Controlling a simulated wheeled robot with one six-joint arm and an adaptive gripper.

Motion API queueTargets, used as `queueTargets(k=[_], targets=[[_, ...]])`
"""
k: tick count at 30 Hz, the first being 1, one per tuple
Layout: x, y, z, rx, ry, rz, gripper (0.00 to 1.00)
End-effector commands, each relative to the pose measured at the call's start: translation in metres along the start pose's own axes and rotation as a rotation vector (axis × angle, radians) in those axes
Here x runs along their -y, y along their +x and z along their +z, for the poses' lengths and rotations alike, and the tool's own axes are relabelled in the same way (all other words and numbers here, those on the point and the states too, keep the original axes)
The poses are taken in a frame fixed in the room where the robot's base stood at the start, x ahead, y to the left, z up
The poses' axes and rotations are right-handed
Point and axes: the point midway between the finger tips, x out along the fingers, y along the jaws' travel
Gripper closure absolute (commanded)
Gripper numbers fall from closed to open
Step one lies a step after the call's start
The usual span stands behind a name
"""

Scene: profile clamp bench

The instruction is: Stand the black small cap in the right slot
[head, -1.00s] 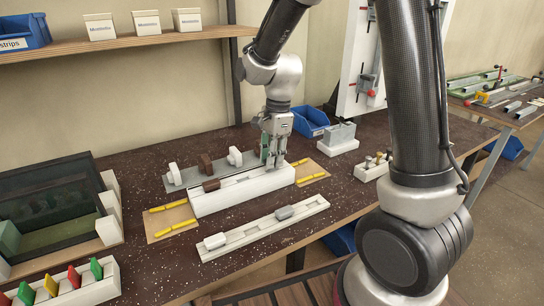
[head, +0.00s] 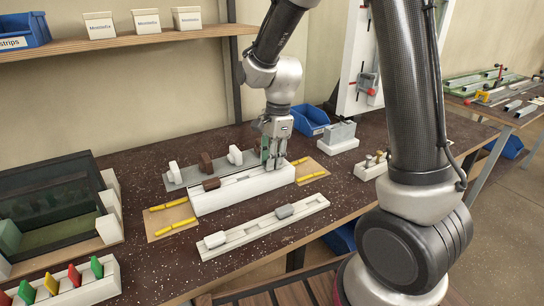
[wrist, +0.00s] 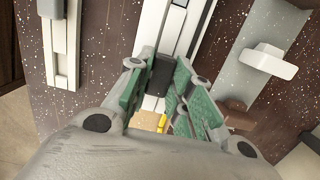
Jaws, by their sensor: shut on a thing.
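My gripper (head: 273,158) is at the right end of the long white slotted block (head: 240,194). In the wrist view my gripper (wrist: 159,85) is shut on the black small cap (wrist: 160,75), which sits between the green finger pads. The cap is over or in the right part of the block's channel; I cannot tell how deep it sits. In the head view my fingers hide the cap.
Behind the block, a grey plate (head: 190,180) carries white caps (head: 235,155) and a brown cap (head: 206,162). In front lies a white rail (head: 255,232) with a white piece and a grey piece (head: 285,212). Yellow strips (head: 170,227) lie on tan cards at both ends.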

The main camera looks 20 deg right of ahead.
Motion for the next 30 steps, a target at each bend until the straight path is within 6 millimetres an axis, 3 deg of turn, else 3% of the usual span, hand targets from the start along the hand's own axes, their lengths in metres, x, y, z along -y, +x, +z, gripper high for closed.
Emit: queueTargets(k=[5, 6, 10, 25, 30], targets=[[0.000, 0.001, 0.000, 0.000, 0.000, 0.000, 0.87], [0.000, 0.001, 0.000, 0.000, 0.000, 0.000, 0.75], [0.000, 0.001, 0.000, 0.000, 0.000, 0.000, 0.53], [0.000, 0.001, 0.000, 0.000, 0.000, 0.000, 0.53], [0.000, -0.009, 0.001, 0.001, -0.001, -0.001, 0.53]])
